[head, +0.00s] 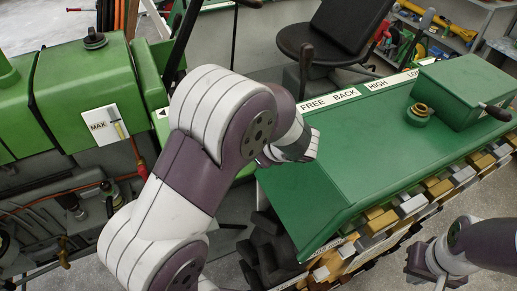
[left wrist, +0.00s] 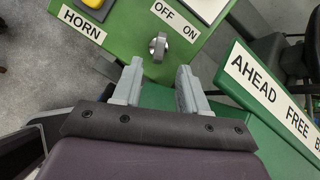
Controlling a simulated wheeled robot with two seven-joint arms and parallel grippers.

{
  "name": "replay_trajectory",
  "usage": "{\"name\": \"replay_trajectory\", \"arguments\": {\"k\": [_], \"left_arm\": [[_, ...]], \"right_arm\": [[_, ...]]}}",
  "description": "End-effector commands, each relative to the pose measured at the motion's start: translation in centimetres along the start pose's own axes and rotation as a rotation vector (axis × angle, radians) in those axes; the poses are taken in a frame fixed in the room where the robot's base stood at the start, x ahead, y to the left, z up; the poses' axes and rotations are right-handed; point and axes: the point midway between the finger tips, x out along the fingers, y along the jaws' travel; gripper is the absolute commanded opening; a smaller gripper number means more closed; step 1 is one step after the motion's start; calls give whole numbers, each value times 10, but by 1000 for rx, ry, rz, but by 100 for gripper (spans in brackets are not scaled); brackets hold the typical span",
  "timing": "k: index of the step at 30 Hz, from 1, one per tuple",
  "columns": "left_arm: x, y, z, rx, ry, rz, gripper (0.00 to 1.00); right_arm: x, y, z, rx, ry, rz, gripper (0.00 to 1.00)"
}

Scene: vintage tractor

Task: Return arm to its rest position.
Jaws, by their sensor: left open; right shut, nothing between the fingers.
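My left arm (head: 185,175) reaches up across the middle of the head view, and its wrist hides its gripper there. In the left wrist view my left gripper (left wrist: 157,78) is open, with two grey fingers apart and nothing held. A grey rotary knob (left wrist: 158,46) on a green panel, by OFF and ON labels, lies beyond the gap between the fingertips. I cannot tell the distance to it. My right gripper (head: 438,272) is at the lower right of the head view, shut and empty, apart from the tractor.
A green bonnet-like panel (head: 300,195) with FREE, BACK and HIGH labels lies right of my left arm. A green box (head: 465,92) stands on it. A black seat (head: 320,42) is behind. A yellow button (left wrist: 93,4) sits by the HORN label (left wrist: 82,24). Grey floor shows around.

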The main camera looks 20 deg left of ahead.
Motion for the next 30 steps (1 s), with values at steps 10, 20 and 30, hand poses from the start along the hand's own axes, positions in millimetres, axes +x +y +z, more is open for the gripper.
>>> {"name": "replay_trajectory", "arguments": {"k": [10, 20, 30], "left_arm": [[-33, 0, 0, 1, 0, 1, 43], [-32, 0, 0, 1, 0, 1, 43], [-55, 101, -88, -1056, 405, 473, 43]], "right_arm": [[4, 0, 0, 0, 0, 0, 0], [4, 0, 0, 0, 0, 0, 0], [10, 0, 1, 0, 0, 0, 0]]}}
